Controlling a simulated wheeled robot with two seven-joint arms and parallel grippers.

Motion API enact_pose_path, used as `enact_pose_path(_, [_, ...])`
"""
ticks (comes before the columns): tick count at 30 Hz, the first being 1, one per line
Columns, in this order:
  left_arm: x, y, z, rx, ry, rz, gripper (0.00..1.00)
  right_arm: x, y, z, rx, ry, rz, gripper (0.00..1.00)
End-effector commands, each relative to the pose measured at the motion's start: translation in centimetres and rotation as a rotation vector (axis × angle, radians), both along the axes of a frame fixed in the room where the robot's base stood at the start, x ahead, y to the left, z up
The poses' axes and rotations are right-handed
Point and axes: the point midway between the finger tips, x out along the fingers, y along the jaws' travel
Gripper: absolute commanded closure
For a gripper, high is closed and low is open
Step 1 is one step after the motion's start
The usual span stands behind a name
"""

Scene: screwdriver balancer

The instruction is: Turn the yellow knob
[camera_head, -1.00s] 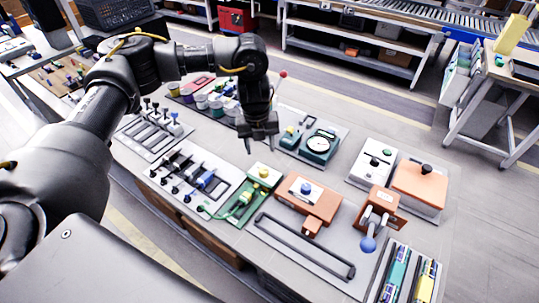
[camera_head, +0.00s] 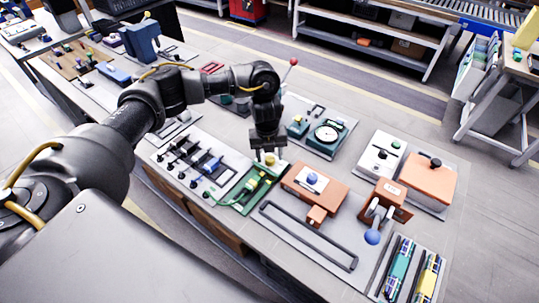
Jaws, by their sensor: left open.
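The yellow knob (camera_head: 270,159) sits at the far end of a green panel (camera_head: 246,194) on the table. My left gripper (camera_head: 268,155) points down right at the knob, with its fingers apart. The knob shows low between the two fingertips. I cannot tell whether the fingers touch it or are just above it. The gripper hides part of the knob and the panel's far end. My right gripper is not in view.
An orange box with a blue knob (camera_head: 313,179) stands close to the right of the green panel. A row of black levers (camera_head: 187,160) lies to its left. A teal gauge (camera_head: 327,133) and a red-tipped lever (camera_head: 293,62) are behind.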

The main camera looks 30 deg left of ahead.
Motion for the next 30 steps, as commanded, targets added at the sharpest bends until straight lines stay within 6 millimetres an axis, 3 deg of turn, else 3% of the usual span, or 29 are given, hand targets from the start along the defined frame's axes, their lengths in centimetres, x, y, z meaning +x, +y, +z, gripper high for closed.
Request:
enact_pose_path(10, [0.02, -0.02, -0.34, 0.001, -0.001, 0.0, 0.5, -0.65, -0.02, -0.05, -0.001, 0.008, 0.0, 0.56])
enact_pose_path(20, [0.02, -0.01, -0.32, 0.001, -0.001, 0.0, 0.93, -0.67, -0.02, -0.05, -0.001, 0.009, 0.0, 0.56])
enact_pose_path(30, [-0.02, -0.02, -0.12, 0.0, 0.001, 0.054, 0.93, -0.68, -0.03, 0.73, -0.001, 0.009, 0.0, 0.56])
